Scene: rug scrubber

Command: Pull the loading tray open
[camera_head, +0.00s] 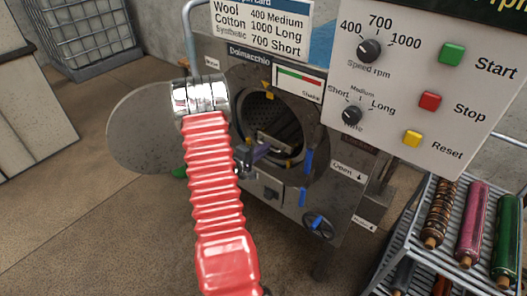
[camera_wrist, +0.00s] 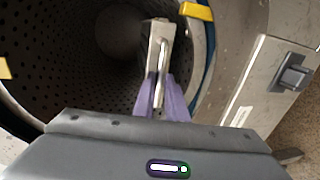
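The loading tray (camera_head: 276,146) is a pale metal piece in the round drum opening of the washing machine. In the wrist view the tray's metal front (camera_wrist: 160,30) carries a slim upright bar handle (camera_wrist: 162,62). My gripper (camera_head: 258,152) is at the drum mouth, at the end of my red-sleeved arm. In the wrist view the purple fingers of my gripper (camera_wrist: 163,92) lie on either side of the handle's near end. Whether they press on it cannot be told. The tray's far part is hidden in the dark drum.
A round door (camera_head: 143,130) stands swung open at the left, partly behind my arm. A control panel (camera_head: 425,75) with knobs and buttons overhangs at the upper right. A wire rack (camera_head: 408,222) with rolled rugs stands at the lower right.

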